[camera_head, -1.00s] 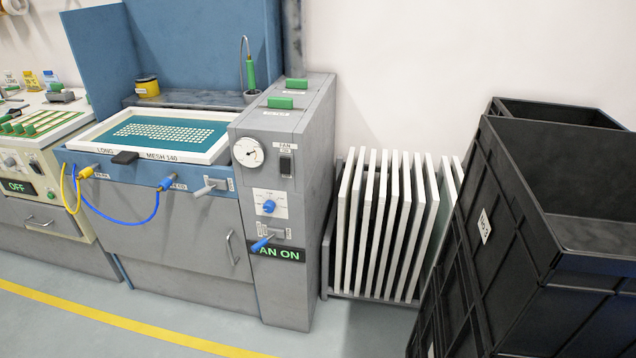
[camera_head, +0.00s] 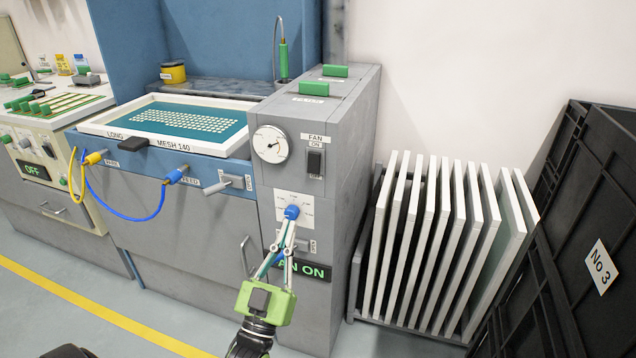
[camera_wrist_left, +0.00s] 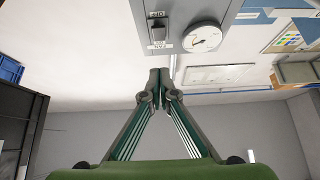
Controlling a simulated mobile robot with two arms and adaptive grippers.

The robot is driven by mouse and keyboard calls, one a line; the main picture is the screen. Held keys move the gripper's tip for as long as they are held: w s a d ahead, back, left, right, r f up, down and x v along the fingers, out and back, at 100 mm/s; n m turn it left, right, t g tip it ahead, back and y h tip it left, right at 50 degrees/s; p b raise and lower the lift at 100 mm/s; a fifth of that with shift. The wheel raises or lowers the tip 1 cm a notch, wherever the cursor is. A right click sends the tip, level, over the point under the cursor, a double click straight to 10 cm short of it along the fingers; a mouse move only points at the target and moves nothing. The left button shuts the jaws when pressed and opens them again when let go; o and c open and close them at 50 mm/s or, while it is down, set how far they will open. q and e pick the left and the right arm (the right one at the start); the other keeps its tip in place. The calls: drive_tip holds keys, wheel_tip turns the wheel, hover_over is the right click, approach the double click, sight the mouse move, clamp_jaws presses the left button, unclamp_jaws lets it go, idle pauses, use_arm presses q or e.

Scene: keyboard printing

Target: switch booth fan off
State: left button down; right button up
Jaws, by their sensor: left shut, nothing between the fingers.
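The booth fan switch (camera_head: 314,162) is a black rocker on the upper front of the grey control column (camera_head: 345,190), between FAN and ON above and OFF below. It also shows upside down in the left wrist view (camera_wrist_left: 158,33). The display (camera_head: 308,272) low on the column reads "AN ON" in green, its left end hidden behind my gripper. My left gripper (camera_head: 290,222) is shut and empty. In the head view its tips overlap the area of the blue knob (camera_head: 292,211), below the switch. In the left wrist view the tips (camera_wrist_left: 160,76) appear apart from the switch.
A round gauge (camera_head: 270,144) is left of the switch. A grey lever (camera_head: 231,183) sticks out left of the column. A rack of white screens (camera_head: 430,240) and a black crate (camera_head: 570,240) stand right. Blue and yellow cables hang on the press front.

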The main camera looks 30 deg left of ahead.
use_arm(q)
approach(313, 168)
wheel_tip(313, 168, up, 5)
drive_tip(key=w, duration=0.2)
drive_tip(key=shift+w+a+f, duration=0.2)
drive_tip(key=shift+w+a, duration=0.05)
drive_tip(key=shift+w, duration=0.2)
drive_tip(key=shift+w+a+f, duration=0.2)
drive_tip(key=shift+w+a, duration=0.05)
drive_tip(key=shift+w, duration=0.2)
drive_tip(key=shift+w+a+f, duration=0.1)
drive_tip(key=shift+w, duration=0.35)
use_arm(e)
drive_tip(key=shift+f, duration=0.1)
drive_tip(key=shift+f, duration=0.1)
use_arm(q)
drive_tip(key=shift+f, duration=0.1)
drive_tip(key=t+b, duration=0.1)
drive_tip(key=b, duration=0.2)
drive_tip(key=shift+w+a, duration=0.1)
drive_tip(key=shift+w, duration=0.3)
use_arm(e)
drive_tip(key=w+r, duration=0.3)
drive_tip(key=r, duration=0.7)
drive_tip(key=shift+w+a+r+t, duration=0.15)
drive_tip(key=shift+w+a+t, duration=0.05)
drive_tip(key=shift+w+t, duration=0.1)
use_arm(q)
drive_tip(key=shift+f, duration=0.1)
